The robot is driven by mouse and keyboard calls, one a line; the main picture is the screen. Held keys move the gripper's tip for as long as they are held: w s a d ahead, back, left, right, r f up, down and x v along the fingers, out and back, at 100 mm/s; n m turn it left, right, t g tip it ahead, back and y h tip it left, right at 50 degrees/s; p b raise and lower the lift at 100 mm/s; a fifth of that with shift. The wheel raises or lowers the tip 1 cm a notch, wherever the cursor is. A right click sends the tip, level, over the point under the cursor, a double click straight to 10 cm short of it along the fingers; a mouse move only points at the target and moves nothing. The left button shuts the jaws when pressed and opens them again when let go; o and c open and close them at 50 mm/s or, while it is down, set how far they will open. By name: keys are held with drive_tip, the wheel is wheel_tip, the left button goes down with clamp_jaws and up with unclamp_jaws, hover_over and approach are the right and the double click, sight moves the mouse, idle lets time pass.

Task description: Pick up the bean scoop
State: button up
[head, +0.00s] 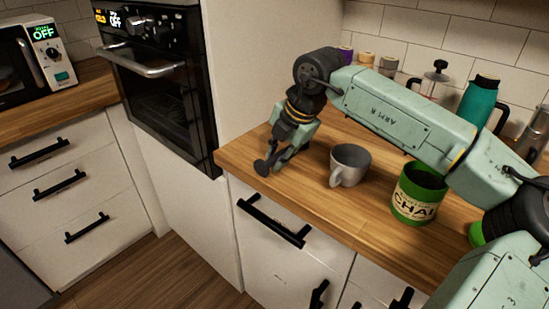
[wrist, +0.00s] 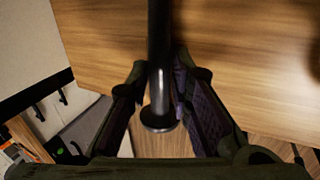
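The bean scoop shows in the wrist view as a black round handle (wrist: 159,90) with a flared end. It runs from the top edge down between my fingers; its bowl is out of that view. My gripper (wrist: 160,68) has a finger close against each side of the handle and looks shut on it.
On the wooden counter (head: 330,215), a grey mug (head: 350,160) stands right of my gripper, then a green CHAI tin (head: 418,195). An oven (head: 160,85) is at left.

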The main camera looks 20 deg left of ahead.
sight(278, 156)
clamp_jaws()
wheel_tip(278, 156, up, 10)
drive_tip(key=b, duration=0.2)
idle(0.5)
